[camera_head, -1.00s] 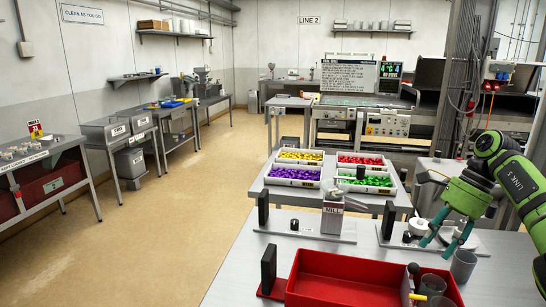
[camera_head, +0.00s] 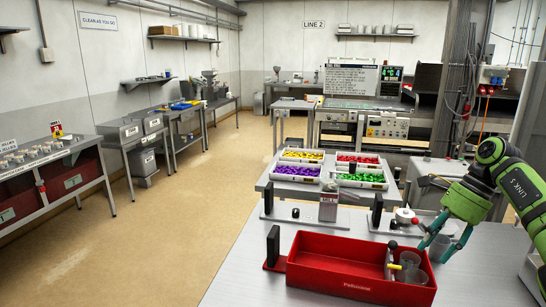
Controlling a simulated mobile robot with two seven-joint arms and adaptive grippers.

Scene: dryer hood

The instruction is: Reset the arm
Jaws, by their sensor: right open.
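My right arm, green with the marking LINK 5, comes in from the right edge. Its right gripper (camera_head: 434,250) points down at the right end of the red tray, with its teal fingers spread apart. A grey cup (camera_head: 440,249) stands between or just behind the fingers; I cannot tell whether they touch it. Nothing is clearly gripped. My left gripper is not in view.
The red tray (camera_head: 335,283) holds clear cups (camera_head: 412,276) at its right end. A black upright handle (camera_head: 273,245) stands at its left. Behind are the mill (camera_head: 328,207) and bins of yellow, red, purple and green pieces. The tabletop's right front is clear.

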